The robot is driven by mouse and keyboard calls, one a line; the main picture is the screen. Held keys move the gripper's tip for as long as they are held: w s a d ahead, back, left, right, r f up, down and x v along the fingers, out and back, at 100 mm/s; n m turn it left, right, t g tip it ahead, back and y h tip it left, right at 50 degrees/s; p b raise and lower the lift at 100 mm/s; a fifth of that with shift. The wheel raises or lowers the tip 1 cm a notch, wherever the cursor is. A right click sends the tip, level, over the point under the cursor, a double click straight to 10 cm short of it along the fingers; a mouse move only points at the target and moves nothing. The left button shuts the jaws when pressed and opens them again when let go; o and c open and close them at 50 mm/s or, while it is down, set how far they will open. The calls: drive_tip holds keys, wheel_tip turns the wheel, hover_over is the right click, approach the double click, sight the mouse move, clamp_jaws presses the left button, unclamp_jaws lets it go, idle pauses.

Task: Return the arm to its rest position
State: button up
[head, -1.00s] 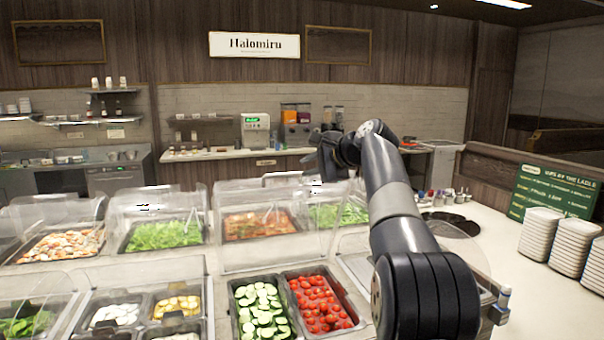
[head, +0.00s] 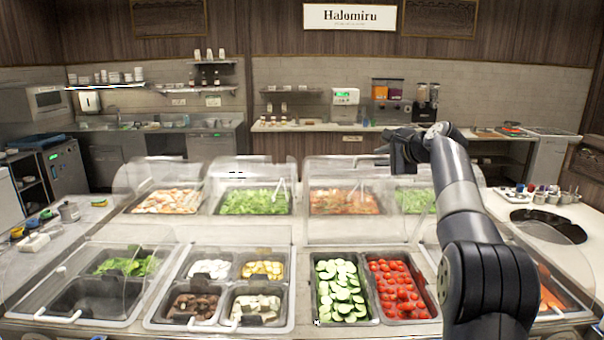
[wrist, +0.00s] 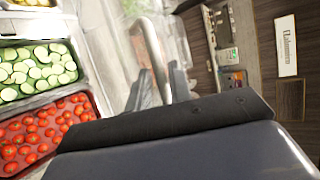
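My arm (head: 462,200) rises from the lower right of the head view, bent at its upper joint. My gripper (head: 384,152) points left, in front of the back counter and above the far row of food pans in the picture. Part of the wrist view is covered by my dark gripper body.
Cucumber slices (head: 340,290) and tomatoes (head: 398,290) fill pans left of my arm. Clear covers (head: 340,175) stand over the far pans, below the gripper in the picture. The back counter (head: 300,127) holds drink dispensers (head: 386,95).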

drive_tip(key=shift+x, duration=0.8)
drive_tip(key=shift+s, duration=0.1)
drive_tip(key=b+v, duration=0.3)
drive_tip(key=v, duration=0.7)
drive_tip(key=p+x, duration=0.3)
drive_tip(key=x, duration=0.7)
drive_tip(key=shift+r+p, duration=0.1)
drive_tip(key=shift+p, duration=0.2)
drive_tip(key=shift+s+f, duration=0.2)
drive_tip(key=shift+f, duration=0.1)
drive_tip(key=shift+s+a, duration=0.1)
